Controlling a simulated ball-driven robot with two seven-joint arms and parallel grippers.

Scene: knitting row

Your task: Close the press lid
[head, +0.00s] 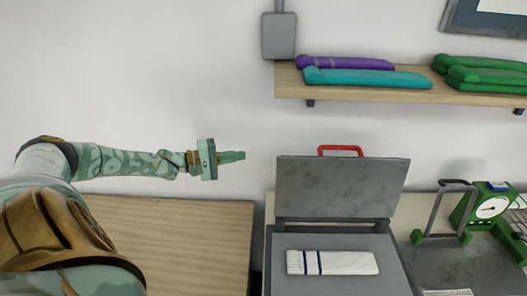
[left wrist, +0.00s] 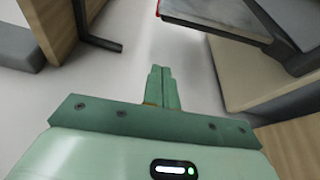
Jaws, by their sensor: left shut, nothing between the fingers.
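The press lid (head: 342,185) is a grey plate with a red handle (head: 340,149) on its top edge. It stands raised at the back of the press base (head: 395,270). A white folded knit piece (head: 333,263) with dark stripes lies flat on the base. My left gripper (head: 243,156) is shut and empty, in the air left of the lid and level with the handle, apart from both. It also shows in the left wrist view (left wrist: 161,75), where part of a grey plate-like object (left wrist: 215,15) is at the top right. My right gripper is not in view.
A wooden table (head: 175,235) is at the left. A shelf (head: 420,97) above holds purple, teal and green folded knits. A green scale with a dial (head: 491,208) and a grey-handled device (head: 443,215) stand right of the press. The wall above the left table is clear.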

